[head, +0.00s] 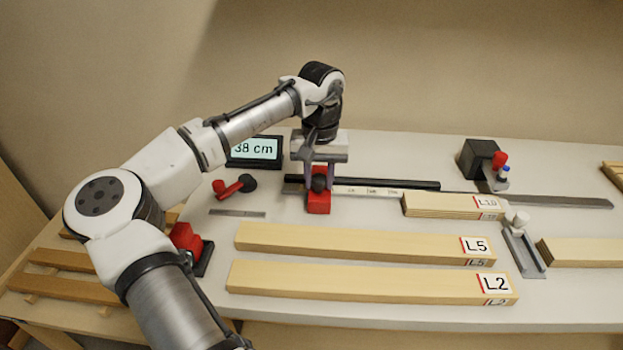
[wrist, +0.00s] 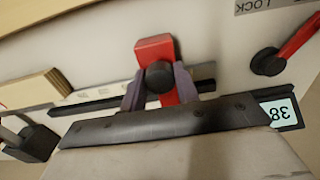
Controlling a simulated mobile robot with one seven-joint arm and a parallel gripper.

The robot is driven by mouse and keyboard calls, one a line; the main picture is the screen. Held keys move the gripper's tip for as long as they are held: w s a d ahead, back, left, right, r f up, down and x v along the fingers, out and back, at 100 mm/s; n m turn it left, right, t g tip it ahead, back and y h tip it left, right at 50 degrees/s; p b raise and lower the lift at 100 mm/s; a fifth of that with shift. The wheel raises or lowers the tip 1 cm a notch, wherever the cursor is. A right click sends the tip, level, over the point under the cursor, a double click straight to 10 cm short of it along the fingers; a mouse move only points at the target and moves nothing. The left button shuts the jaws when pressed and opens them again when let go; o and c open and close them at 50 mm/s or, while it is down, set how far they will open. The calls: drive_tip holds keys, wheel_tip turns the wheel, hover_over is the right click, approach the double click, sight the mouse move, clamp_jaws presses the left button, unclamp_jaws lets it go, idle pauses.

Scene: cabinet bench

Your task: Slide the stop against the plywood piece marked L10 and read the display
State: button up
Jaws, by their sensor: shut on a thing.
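The red stop (head: 318,204) with its black knob sits on the dark rail (head: 415,184). My gripper (head: 319,180) is shut on the knob, as the wrist view shows, with a purple-grey finger on each side. The plywood piece marked L10 (head: 440,206) lies at the right part of the rail; its left end is apart from the stop, with white scale showing between. In the wrist view the display (wrist: 280,112) shows 38, partly covered.
A red lever (head: 232,187) on a black pivot stands left of the stop; a label (wrist: 262,5) near it reads LOCK. Plywood pieces L5 (head: 350,243) and L2 (head: 350,280) lie in front. A black block (head: 478,158) stands behind L10. A metal bracket (head: 523,250) stands right of L5.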

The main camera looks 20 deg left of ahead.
drive_tip(key=shift+w+d+p, duration=0.25)
drive_tip(key=shift+d, duration=0.6)
drive_tip(key=shift+w+d+p, duration=0.25)
drive_tip(key=shift+d, duration=0.65)
drive_tip(key=shift+w+d+p, duration=0.25)
drive_tip(key=shift+d, duration=0.7)
drive_tip(key=shift+w+d+p, duration=0.3)
drive_tip(key=shift+d+p, duration=0.1)
drive_tip(key=shift+d, duration=0.7)
drive_tip(key=shift+w+d+p, duration=0.35)
drive_tip(key=shift+d, duration=0.7)
drive_tip(key=shift+w+d+p, duration=0.3)
drive_tip(key=shift+d+p, duration=0.1)
drive_tip(key=shift+d, duration=0.7)
drive_tip(key=shift+w+d+p, duration=0.3)
drive_tip(key=shift+d+p, duration=0.05)
drive_tip(key=shift+d, duration=0.6)
drive_tip(key=shift+w+d+p, duration=0.25)
drive_tip(key=shift+d+p, duration=0.1)
drive_tip(key=shift+d, duration=0.6)
drive_tip(key=o, duration=0.8)
drive_tip(key=shift+r, duration=0.1)
